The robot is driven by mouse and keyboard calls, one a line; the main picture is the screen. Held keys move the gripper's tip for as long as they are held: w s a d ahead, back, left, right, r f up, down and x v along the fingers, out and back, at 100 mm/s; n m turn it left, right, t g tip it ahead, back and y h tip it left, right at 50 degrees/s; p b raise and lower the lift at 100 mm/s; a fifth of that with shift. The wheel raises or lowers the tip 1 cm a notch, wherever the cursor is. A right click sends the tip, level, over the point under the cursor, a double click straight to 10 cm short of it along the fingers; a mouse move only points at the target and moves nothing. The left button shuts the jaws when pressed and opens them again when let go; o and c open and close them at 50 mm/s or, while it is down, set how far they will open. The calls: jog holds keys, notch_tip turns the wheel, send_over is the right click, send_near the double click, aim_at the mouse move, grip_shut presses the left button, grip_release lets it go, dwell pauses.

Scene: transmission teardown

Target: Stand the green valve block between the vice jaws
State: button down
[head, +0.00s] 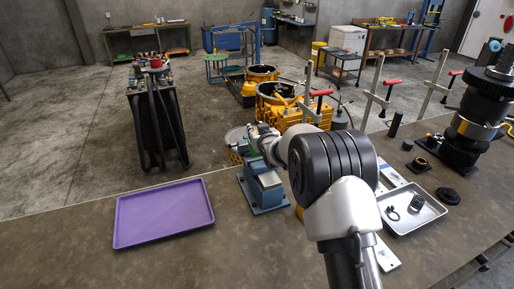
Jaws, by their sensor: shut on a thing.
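The blue vice (266,197) stands on the bench in the middle of the view, with a pale top face. My gripper (256,140) is over the far end of the vice, small and partly hidden by my own arm. A bit of green, the valve block (252,146), shows at the fingertips, and my gripper is shut on it. The block is close to the vice jaws. I cannot tell whether it is between them or touching them, nor whether it is upright.
An empty purple tray (164,213) lies left of the vice. A metal tray (411,209) with dark rings and small parts lies at right. A yellow housing (286,116) stands behind the vice. A dark stacked assembly (478,118) stands far right. Bench is bare between purple tray and vice.

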aim_at(257, 156)
notch_tip(257, 156, down, 6)
jog(key=shift+s+r, duration=0.1)
jog(key=shift+r, duration=0.05)
jog(key=shift+s+d+f, duration=0.1)
jog(key=shift+f, duration=0.25)
jog(key=c, duration=1.8)
grip_release()
jog(key=shift+s+f, duration=0.1)
jog(key=shift+f, duration=0.1)
jog(key=o, duration=1.2)
jog(key=shift+o, duration=0.4)
jog(key=shift+r, duration=0.1)
jog(key=r+v, duration=0.1)
jog(key=v, duration=1)
jog(key=shift+s, duration=0.2)
